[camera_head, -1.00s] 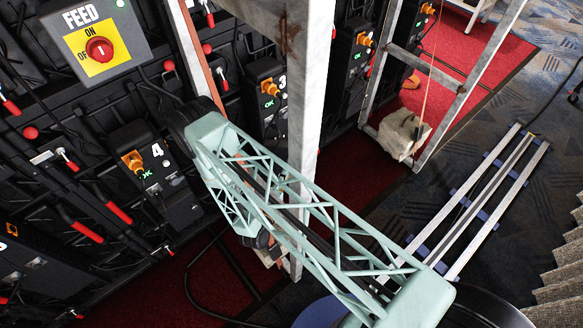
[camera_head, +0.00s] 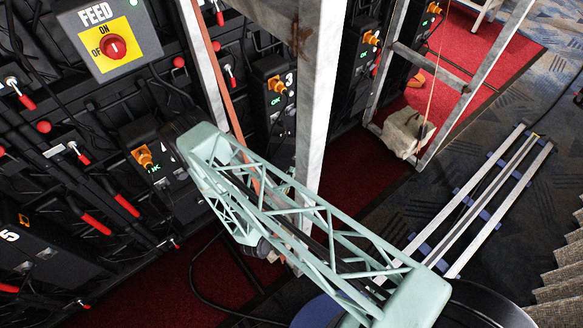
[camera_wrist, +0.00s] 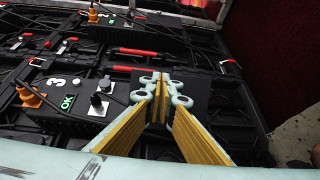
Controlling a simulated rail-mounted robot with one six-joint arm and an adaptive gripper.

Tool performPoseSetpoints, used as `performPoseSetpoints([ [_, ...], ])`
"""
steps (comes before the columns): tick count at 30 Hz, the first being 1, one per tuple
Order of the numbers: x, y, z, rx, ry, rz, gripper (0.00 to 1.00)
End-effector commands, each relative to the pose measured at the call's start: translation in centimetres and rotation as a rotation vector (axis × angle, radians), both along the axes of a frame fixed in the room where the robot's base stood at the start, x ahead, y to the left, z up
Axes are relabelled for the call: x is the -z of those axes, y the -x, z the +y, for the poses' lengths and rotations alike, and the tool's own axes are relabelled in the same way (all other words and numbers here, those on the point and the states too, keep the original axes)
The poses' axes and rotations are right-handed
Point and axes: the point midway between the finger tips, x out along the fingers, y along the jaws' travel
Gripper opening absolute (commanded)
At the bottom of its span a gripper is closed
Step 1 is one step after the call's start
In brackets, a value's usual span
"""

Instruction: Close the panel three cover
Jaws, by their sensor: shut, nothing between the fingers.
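The panel three unit is a dark box marked 3 (camera_head: 274,84), with an orange plug and a green OK light, on the wall left of the grey post in the head view. In the wrist view the unit marked 3 (camera_wrist: 60,88) is at left, with its orange plug, OK light and knobs. I cannot make out for certain which part is its cover. My gripper (camera_wrist: 161,80) is shut and empty, its yellow-padded fingers meeting at the tips in front of dark panel hardware, right of the 3. In the head view my arm hides most of the gripper.
A grey metal post (camera_head: 318,120) stands close to the wall and my arm. Red handles (camera_wrist: 137,69) and cables project from the wall. A FEED switch box (camera_head: 107,42) is at upper left. A pale weight (camera_head: 403,132) sits at a frame's foot. Metal rails (camera_head: 490,198) lie on the floor.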

Motion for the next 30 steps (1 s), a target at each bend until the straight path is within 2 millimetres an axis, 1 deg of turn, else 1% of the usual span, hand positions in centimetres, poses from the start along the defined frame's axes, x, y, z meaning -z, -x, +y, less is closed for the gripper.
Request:
performPoseSetpoints([
  [3, -0.1, 1.3, 0.1, 0.0, 0.002, 0.001, 0.0],
  [21, -0.5, 6.7, 0.9, -0.001, 0.002, 0.001, 0.0],
  [30, -0.5, 8.4, 1.0, 0.001, 0.0, 0.0, 0.0],
])
